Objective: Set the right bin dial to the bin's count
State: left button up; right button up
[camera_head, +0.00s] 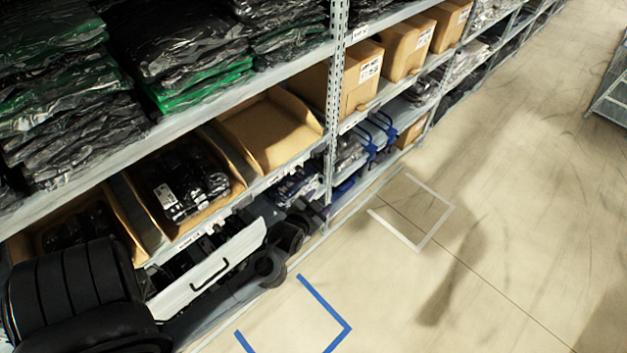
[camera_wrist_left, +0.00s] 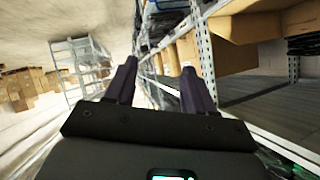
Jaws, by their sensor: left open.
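Three open cardboard bins stand side by side on the middle shelf in the head view. The right bin (camera_head: 266,132) shows a bare interior with nothing visible in it. The middle bin (camera_head: 226,158) and left bin (camera_head: 122,222) hold black plastic-wrapped garments. Small white labels (camera_head: 187,241) sit on the shelf edge below the bins; I cannot make out a dial or its setting. My left gripper (camera_head: 312,214) is below and right of the right bin, near the shelf post. In the left wrist view its two dark fingers (camera_wrist_left: 158,68) are apart with nothing between them. My right gripper is out of view.
A perforated upright post (camera_head: 336,75) stands right of the bins. The upper shelf (camera_head: 165,128) overhangs them with bagged garments. Closed cartons (camera_head: 405,50) stand further along. Open floor with blue tape (camera_head: 325,310) and white tape (camera_head: 430,235) lies to the right.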

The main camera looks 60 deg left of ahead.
pick_arm(q)
jog(key=w+a+f+n+g+y+b, duration=0.1)
jog(key=a+f+n+y+b, duration=0.2)
jog(key=a, duration=0.4)
jog(key=w+a+f+n+y+b, duration=0.1)
jog(key=w+a+f+y+b, duration=0.1)
jog(key=a+f+y+b, duration=0.35)
jog(key=n+g+y+b, duration=0.4)
jog(key=n+g+b, duration=0.75)
jog(key=b, duration=2.05)
send_near(300, 170)
jog(key=shift+m+g+h, duration=0.25)
jog(key=shift+m+g, duration=0.3)
jog(key=shift+m, duration=0.1)
jog(key=a+b, duration=0.1)
jog(key=a, duration=0.7)
jog(key=shift+s+a+b, duration=0.15)
jog(key=shift+a+b, duration=0.1)
jog(key=shift+b, duration=0.15)
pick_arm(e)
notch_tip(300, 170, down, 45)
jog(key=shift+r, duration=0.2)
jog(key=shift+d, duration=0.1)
pick_arm(q)
grip_shut()
